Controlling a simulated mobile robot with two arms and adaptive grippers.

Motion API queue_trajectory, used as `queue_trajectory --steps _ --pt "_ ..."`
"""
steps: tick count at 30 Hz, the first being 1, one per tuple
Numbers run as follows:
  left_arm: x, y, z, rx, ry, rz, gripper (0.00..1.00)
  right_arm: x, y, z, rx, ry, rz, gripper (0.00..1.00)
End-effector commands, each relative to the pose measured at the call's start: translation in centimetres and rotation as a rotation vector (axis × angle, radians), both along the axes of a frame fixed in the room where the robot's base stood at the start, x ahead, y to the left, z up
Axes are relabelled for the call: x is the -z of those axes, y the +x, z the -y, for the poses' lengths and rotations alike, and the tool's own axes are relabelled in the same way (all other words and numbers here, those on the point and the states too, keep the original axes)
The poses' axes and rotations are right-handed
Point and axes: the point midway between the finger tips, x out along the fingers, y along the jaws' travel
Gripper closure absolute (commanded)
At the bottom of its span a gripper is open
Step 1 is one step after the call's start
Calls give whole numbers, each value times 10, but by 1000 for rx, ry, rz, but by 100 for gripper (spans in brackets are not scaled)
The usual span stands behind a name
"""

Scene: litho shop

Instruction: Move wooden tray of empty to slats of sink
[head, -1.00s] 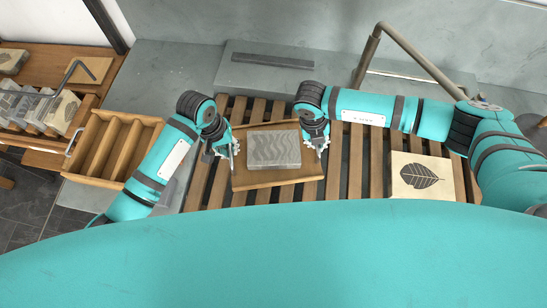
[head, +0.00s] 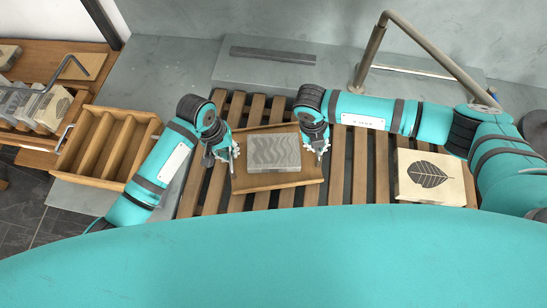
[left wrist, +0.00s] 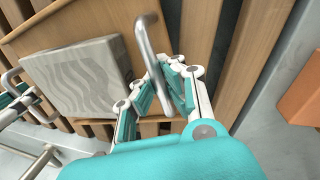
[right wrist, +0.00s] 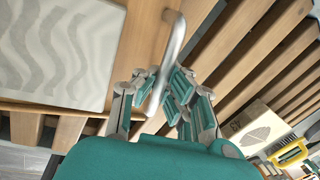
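The wooden tray (head: 307,187) carries a grey stone slab (head: 273,152) with a wavy pattern. It is over the middle of the wooden slats (head: 356,167) of the sink; whether it touches them I cannot tell. My left gripper (head: 234,152) is shut on the tray's left metal handle, which shows between the fingers in the left wrist view (left wrist: 168,85). My right gripper (head: 320,147) is shut on the right handle, also seen in the right wrist view (right wrist: 158,90). The slab and tray edge also show in both wrist views.
A pale block with a leaf print (head: 430,176) lies on the slats at the right. A bent metal pipe (head: 400,30) rises behind. At the left are a wooden compartment tray (head: 88,160) and a bench with printed stones (head: 50,108).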

Motion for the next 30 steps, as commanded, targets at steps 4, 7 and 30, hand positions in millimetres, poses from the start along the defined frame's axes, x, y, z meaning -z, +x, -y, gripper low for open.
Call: queue_trajectory --steps 4,7,30 --pt "0 0 1 1 -3 0 85 0 0 -1 -1 3 1 85" --pt "0 0 1 1 -2 0 72 0 0 -1 0 2 1 72" --pt "-83 1 -16 0 -2 5 71 1 0 0 0 0 0 71"
